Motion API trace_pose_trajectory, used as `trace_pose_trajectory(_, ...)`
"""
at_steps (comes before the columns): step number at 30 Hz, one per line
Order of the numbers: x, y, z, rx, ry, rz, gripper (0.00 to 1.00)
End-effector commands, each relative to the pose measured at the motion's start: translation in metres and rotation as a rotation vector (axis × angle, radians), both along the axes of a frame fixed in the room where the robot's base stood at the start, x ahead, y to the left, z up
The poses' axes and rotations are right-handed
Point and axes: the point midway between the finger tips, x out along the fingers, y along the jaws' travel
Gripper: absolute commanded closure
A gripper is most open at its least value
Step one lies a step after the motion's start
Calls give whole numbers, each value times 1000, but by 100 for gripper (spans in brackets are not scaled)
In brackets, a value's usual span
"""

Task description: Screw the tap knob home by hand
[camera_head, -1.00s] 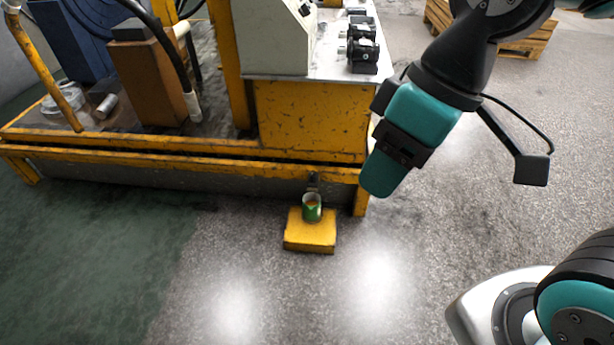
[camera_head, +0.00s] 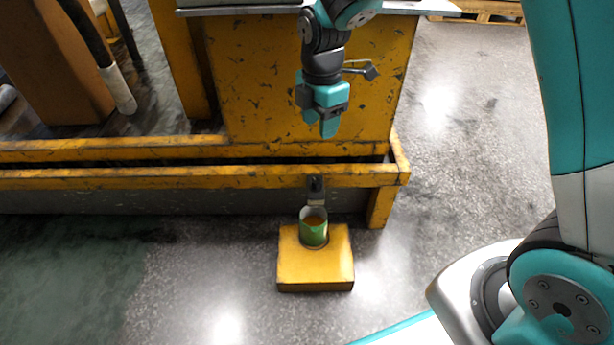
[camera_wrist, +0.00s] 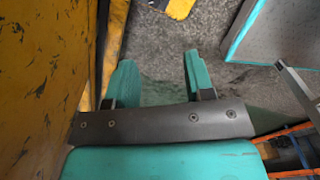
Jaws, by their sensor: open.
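A small dark tap (camera_head: 316,186) sticks out from the lower yellow rail of the machine frame. Its knob is too small to make out. A green cup (camera_head: 314,236) with orange-brown contents stands upright below the tap, on a yellow block (camera_head: 290,268). My gripper (camera_head: 328,127) points down in front of the yellow panel, above the tap and apart from it. In the wrist view my gripper (camera_wrist: 160,75) has its two teal fingers apart, with nothing between them. The tap cannot be made out in the wrist view.
The yellow machine panel (camera_head: 250,85) stands close behind my gripper and fills the left of the wrist view. The yellow frame rail (camera_head: 150,180) runs along the front. Open speckled floor (camera_head: 460,150) lies to the right. A wooden pallet (camera_head: 480,12) is at the back.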

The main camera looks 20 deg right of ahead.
Motion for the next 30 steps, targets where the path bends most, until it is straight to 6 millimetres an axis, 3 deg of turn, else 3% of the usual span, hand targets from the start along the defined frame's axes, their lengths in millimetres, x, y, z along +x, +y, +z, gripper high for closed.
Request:
trace_pose_trajectory(8,3,1,-33,-9,5,34,52)
trace_pose_trajectory(21,3,-2,-135,-8,4,29,52)
trace_pose_trajectory(30,3,-2,-177,-8,3,28,52)
